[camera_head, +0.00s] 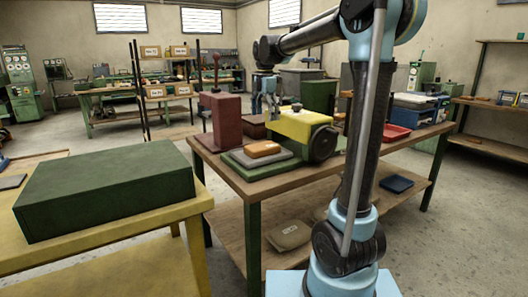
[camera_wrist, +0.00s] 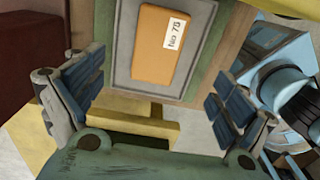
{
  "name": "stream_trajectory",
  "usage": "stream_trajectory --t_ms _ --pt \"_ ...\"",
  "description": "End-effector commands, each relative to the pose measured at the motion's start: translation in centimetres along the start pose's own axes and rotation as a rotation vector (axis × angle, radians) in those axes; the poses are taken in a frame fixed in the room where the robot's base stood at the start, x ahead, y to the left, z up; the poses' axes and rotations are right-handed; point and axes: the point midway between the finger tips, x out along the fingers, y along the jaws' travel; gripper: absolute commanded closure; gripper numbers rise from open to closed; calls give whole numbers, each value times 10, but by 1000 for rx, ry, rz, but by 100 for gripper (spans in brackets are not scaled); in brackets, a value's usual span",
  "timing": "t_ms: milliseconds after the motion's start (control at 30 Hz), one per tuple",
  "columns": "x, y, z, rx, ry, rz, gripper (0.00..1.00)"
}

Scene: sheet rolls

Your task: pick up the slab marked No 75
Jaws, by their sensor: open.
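The orange slab (camera_wrist: 152,55) has a white label reading No 75 and lies on a grey plate (camera_wrist: 118,50) in the wrist view. In the head view the slab (camera_head: 262,149) lies on the same plate beside a yellow machine, its label too small to read. My gripper (camera_wrist: 155,97) is open and empty, its blue-padded fingers wide apart on the left and right, with the slab between and beyond them towards the top of the picture. In the head view my gripper (camera_head: 264,100) hangs above and behind the slab, partly hidden.
The yellow machine (camera_head: 296,123) with a dark wheel stands just right of the slab. A dark red block (camera_head: 221,118) stands at its left. A red tray (camera_head: 396,133) lies further right. A large green box (camera_head: 105,188) sits on the yellow table at front left.

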Motion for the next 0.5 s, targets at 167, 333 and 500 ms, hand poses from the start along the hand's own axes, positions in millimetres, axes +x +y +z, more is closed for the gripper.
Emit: stream_trajectory --t_ms 167,333,500 --pt "33 2 -7 -9 0 0 6" --pt "61 2 -9 -11 0 0 6" --pt "78 3 -9 -11 0 0 6"
